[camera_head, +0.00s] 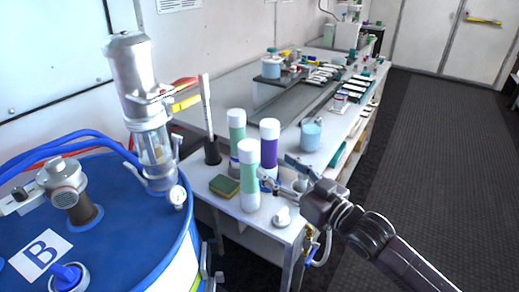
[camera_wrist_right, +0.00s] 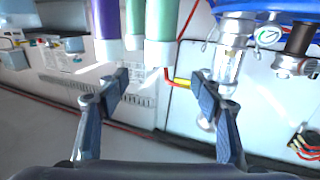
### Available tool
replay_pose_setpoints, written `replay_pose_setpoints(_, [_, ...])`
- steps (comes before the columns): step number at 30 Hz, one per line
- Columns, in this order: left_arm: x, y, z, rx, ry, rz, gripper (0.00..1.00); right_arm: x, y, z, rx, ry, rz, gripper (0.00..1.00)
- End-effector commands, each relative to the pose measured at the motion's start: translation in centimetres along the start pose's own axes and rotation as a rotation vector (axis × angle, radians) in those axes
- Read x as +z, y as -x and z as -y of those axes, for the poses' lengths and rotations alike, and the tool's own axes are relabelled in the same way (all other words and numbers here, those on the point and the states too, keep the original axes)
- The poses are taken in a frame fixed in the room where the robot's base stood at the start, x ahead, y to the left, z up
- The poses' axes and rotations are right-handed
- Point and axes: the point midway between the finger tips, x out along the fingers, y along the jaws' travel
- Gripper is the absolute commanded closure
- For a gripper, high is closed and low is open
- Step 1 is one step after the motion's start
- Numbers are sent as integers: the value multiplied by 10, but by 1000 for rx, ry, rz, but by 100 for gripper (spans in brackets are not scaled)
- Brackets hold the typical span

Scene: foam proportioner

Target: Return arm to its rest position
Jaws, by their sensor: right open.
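My right arm (camera_head: 395,262) comes in from the lower right in the head view. Its gripper (camera_head: 287,174) is over the front right corner of the white bench (camera_head: 228,216), beside several capped bottles. In the right wrist view the gripper (camera_wrist_right: 160,88) has its two fingers spread wide with nothing held between them. The bottles appear upside down beyond the fingers there. In the head view the purple bottle (camera_head: 269,152) and the front green bottle (camera_head: 250,178) stand just left of the fingers; whether they touch is unclear. My left gripper is not in view.
A blue drum (camera_head: 130,240) marked B with a metal proportioner (camera_head: 137,85) stands at the left. A sponge (camera_head: 224,186), a black-based cylinder (camera_head: 207,125) and a blue beaker (camera_head: 311,135) are on the bench. A valve (camera_head: 309,240) is at its front corner. The dark floor (camera_head: 440,160) at right is clear.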

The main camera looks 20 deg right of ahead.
Motion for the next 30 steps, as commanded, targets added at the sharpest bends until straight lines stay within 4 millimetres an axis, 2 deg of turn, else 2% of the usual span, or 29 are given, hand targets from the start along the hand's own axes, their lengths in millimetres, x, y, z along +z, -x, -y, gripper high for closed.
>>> replay_pose_setpoints(5, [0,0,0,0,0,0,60,8,2,2,6,-3,22,40])
replay_pose_setpoints(8, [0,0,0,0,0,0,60,36,8,10,28,-7,102,40])
replay_pose_setpoints(11, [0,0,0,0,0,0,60,83,25,23,65,-10,246,40])
replay_pose_setpoints(15, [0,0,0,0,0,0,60,155,69,46,118,-15,501,40])
replay_pose_setpoints(19, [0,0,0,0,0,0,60,207,121,68,153,-23,734,40])
replay_pose_setpoints(24, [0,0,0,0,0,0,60,246,186,94,174,-44,979,40])
replay_pose_setpoints(30, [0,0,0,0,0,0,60,269,254,123,178,-81,1213,40])
